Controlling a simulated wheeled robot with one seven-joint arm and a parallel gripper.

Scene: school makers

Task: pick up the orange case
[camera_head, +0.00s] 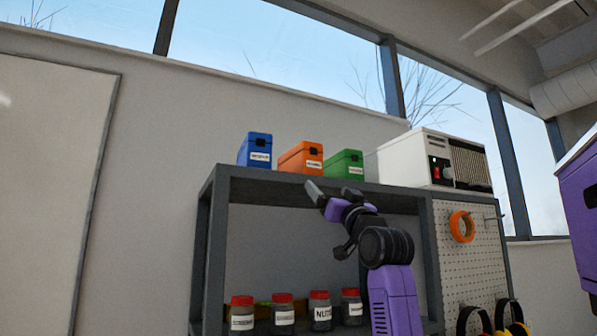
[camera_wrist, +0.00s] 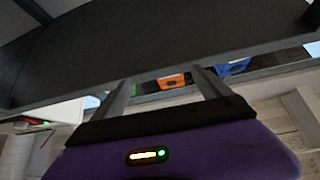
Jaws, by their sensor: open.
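The orange case (camera_head: 301,158) stands on top of the grey shelf unit (camera_head: 270,178), between a blue case (camera_head: 255,150) and a green case (camera_head: 343,163). My gripper (camera_head: 332,190) is raised in front of the shelf's top board, just below and to the right of the orange case, apart from it. In the wrist view, the orange case (camera_wrist: 174,81) shows small beyond the board's edge, between the two open fingers (camera_wrist: 165,88). Nothing is between the fingers. The case's lower part is hidden by the board in the wrist view.
A white box-shaped machine (camera_head: 425,158) stands to the right on the shelf top. Jars with red lids (camera_head: 320,312) stand inside the shelf below. A pegboard (camera_head: 470,255) holds an orange tape roll (camera_head: 462,226). The board's front edge lies close to my gripper.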

